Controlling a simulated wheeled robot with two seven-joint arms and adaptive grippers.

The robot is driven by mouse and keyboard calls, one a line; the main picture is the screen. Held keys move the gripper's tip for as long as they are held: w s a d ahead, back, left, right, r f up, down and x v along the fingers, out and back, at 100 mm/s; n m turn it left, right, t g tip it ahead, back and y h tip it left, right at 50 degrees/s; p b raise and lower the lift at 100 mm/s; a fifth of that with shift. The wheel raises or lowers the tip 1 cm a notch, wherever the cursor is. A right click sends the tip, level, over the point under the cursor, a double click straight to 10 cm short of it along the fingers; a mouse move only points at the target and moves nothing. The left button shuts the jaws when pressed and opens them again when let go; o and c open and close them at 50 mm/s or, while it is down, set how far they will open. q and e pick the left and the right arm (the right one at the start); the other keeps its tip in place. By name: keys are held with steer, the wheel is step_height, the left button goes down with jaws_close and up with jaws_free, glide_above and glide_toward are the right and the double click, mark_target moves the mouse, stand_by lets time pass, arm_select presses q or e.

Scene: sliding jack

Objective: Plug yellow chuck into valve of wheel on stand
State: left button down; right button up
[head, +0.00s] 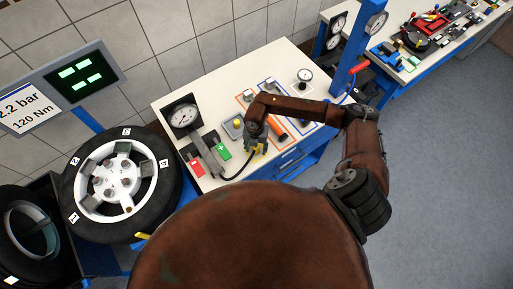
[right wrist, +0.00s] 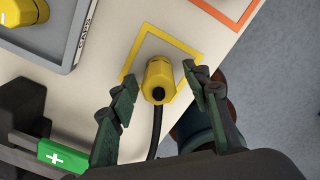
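The yellow chuck (right wrist: 158,80) stands on the bench inside a yellow outlined square, with a black hose (right wrist: 155,135) running from it. My right gripper (right wrist: 160,88) is open, with its two fingers on either side of the chuck and gaps visible between them. In the head view my right gripper (head: 257,145) is over the bench and mostly hides the chuck. The wheel (head: 115,182) with a black tire and white rim is on its stand at the left. I cannot make out its valve clearly. My left gripper is not in view.
A gauge (head: 183,116) stands at the bench's back left, near a red block (head: 197,167) and a green block (head: 223,152). A grey tray (right wrist: 62,58) with a yellow knob lies beside the chuck. A display (head: 80,75) rises behind the wheel.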

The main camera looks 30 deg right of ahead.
jaws_close()
stand_by(0.3)
steer(key=shift+r, duration=0.1)
